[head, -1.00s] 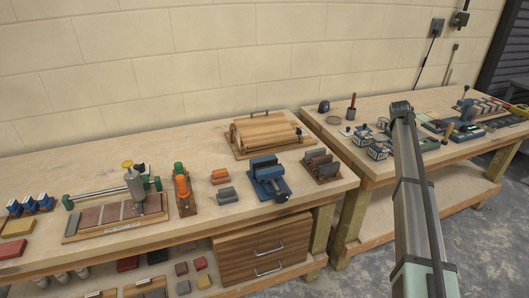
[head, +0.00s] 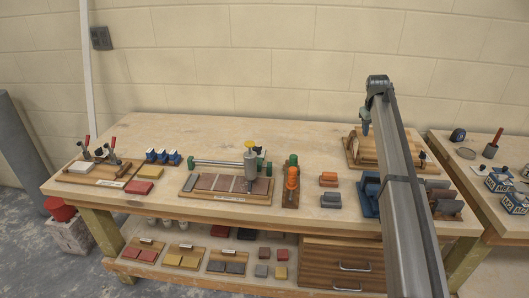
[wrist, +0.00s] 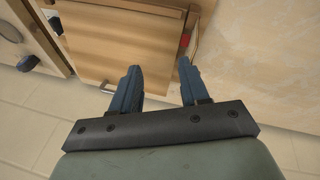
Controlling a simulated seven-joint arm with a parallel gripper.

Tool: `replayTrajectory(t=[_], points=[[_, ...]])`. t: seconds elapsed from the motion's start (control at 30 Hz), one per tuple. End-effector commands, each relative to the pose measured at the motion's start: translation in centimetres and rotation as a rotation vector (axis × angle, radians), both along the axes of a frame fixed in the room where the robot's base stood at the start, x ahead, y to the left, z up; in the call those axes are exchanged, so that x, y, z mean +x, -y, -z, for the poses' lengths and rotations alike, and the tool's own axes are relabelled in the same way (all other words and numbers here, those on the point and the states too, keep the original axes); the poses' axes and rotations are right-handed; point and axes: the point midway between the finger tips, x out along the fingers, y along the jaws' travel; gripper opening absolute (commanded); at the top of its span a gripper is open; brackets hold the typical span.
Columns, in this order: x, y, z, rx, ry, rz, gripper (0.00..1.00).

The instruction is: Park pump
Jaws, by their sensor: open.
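No thing in view is clearly marked as a pump. A grey upright cylinder with a yellow knob (head: 250,160) stands on the tile rig (head: 212,197), beside its horizontal bar, in the middle of the bench. An orange and green hand tool (head: 292,178) stands upright on a small wooden stand just right of it. My gripper (head: 366,128) hangs above the back right of the bench, near the slatted wooden board, well right of both. In the wrist view my gripper (wrist: 160,85) has its two blue fingers apart with nothing between them; a wooden panel lies beyond.
A blue vise (head: 369,190) stands partly behind my arm, with orange and grey blocks (head: 330,190) to its left. Several blue clamps (head: 162,157) and a toggle-clamp board (head: 98,170) are at the left. The bench's back middle is clear. A second bench (head: 480,185) is at the right.

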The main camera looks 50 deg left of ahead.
Motion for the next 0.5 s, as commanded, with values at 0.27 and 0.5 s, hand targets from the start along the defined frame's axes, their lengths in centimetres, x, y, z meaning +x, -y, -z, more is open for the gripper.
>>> replayTrajectory(t=[0.27, 0.5], points=[[-14.4, -12.3, -2.2, -0.036, -0.141, -0.113, 0.45], [-27.3, -19.8, -4.1, -0.091, -0.250, -0.207, 0.45]])
